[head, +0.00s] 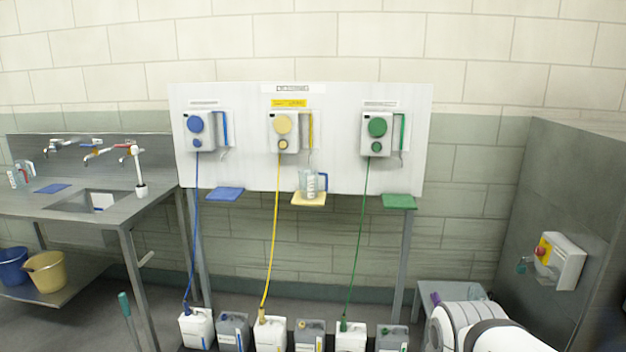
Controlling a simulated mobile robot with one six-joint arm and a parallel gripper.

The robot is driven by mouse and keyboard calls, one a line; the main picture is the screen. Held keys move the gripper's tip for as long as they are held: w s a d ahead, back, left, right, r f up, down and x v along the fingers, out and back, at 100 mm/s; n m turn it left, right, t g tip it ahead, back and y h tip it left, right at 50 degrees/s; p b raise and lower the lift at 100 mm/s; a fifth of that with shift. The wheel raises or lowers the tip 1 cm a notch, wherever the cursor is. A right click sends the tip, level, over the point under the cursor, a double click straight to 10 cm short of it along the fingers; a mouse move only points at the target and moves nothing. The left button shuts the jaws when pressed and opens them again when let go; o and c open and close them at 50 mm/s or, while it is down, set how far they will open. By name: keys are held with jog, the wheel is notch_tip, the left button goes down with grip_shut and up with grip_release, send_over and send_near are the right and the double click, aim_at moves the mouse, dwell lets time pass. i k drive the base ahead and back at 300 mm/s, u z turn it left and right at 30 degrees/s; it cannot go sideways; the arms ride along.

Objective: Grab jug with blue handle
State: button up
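A clear jug (309,183) with white markings stands upright on the yellow shelf (309,200) in the middle of the white panel. Its handle, on the right side, looks blue. More clear jugs (18,175) stand at the far left end of the sink counter; one shows a reddish part, and their handle colours are hard to tell. Part of my white arm shows at the lower right, well apart from the jug on the yellow shelf. My gripper is not in view.
Blue (226,194) and green (398,202) shelves flank the yellow one and look empty. Blue, yellow and green hoses run down to several canisters (270,333) on the floor. A grey side table (425,290) stands beside my arm, with a purple item on it.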

aim_at(308, 177)
jog(key=u, duration=0.25)
jog(key=i, duration=2.6)
